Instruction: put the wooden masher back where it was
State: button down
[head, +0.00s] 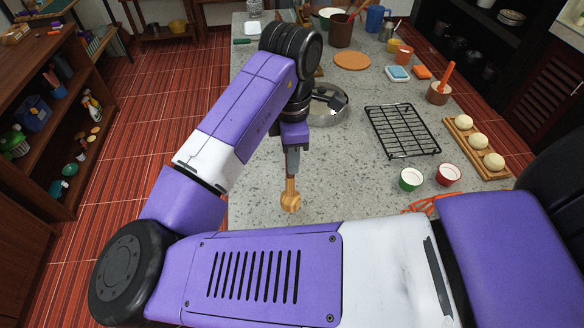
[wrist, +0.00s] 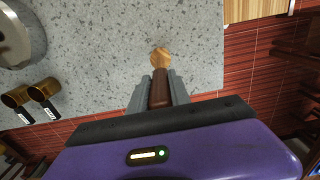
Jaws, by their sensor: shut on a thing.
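The wooden masher (head: 291,200) hangs below my gripper (head: 292,162) in the head view, with its round light-wood head downward. It appears over the left front part of the stone counter (head: 330,180). In the wrist view the gripper (wrist: 160,82) has its two grey fingers on either side of the masher's dark brown handle, and the masher's pale round head (wrist: 160,57) sticks out beyond the fingertips. The gap between the masher and the counter cannot be judged.
A steel pan (head: 328,106) stands behind my gripper. A black wire rack (head: 402,130), green (head: 411,179) and red (head: 448,174) cups, and a wooden tray (head: 462,137) with pale balls stand to the right. In the wrist view, brass-coloured cups (wrist: 42,90) lie left, and the counter edge is near.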

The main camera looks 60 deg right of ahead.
jog(key=shift+f, duration=2.2)
jog(key=c, duration=1.2)
grip_release()
notch_tip(320, 180, up, 12)
jog(key=shift+r, duration=0.15)
